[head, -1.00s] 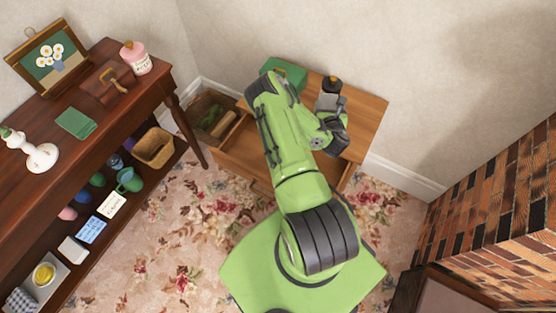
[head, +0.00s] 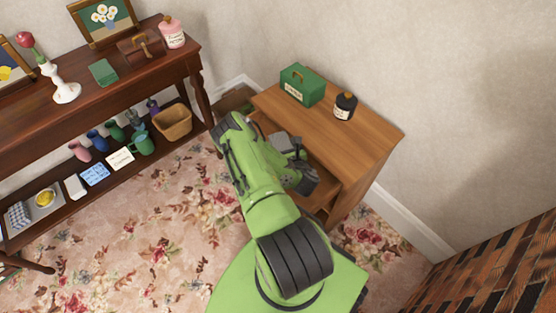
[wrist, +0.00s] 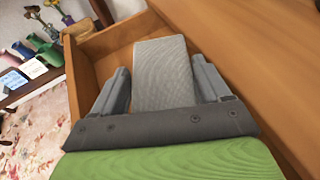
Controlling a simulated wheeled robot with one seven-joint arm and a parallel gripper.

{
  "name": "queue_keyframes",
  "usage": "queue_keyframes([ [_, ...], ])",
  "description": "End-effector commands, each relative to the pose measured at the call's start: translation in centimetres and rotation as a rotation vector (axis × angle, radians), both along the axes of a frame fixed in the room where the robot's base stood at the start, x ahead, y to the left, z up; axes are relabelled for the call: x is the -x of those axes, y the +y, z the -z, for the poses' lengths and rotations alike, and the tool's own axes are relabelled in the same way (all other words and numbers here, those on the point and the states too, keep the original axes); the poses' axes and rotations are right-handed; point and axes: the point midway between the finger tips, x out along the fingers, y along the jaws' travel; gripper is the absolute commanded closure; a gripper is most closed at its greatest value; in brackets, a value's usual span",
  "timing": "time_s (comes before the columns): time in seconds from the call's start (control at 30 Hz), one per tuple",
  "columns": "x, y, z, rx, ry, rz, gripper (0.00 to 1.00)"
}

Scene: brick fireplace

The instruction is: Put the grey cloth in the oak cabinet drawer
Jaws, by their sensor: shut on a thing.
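The grey cloth (wrist: 163,75) is a folded, ribbed piece held between the two fingers of my gripper (wrist: 160,66) in the wrist view. The oak cabinet (head: 355,125) stands against the wall in the head view. Its drawer (wrist: 115,35) is pulled open, and the cloth and fingers are over its opening in the wrist view. I cannot tell whether the cloth touches the drawer floor. In the head view my arm covers much of the drawer, and my gripper (head: 283,143) is just in front of the cabinet top's edge.
A green box (head: 302,86) and a dark bottle (head: 345,106) stand on the cabinet top. A dark wooden console table (head: 130,85) with several objects is at left. A brick fireplace (head: 500,270) is at lower right. Patterned carpet (head: 130,220) is open between.

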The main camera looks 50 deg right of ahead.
Motion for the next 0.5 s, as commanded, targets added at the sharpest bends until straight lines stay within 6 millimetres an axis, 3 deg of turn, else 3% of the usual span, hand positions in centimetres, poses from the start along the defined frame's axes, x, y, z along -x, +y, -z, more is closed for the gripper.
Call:
queue_keyframes([
  [0.03,0.1,0.0,2.2,-0.002,-0.002,0.001,0.54],
  [0.2,0.0,0.0,6.9,-0.001,-0.002,0.001,0.54],
  [0.37,-0.6,-0.4,8.4,0.003,-0.003,-0.003,0.54],
  [0.5,-3.0,-1.9,8.4,0.004,-0.003,-0.006,0.54],
])
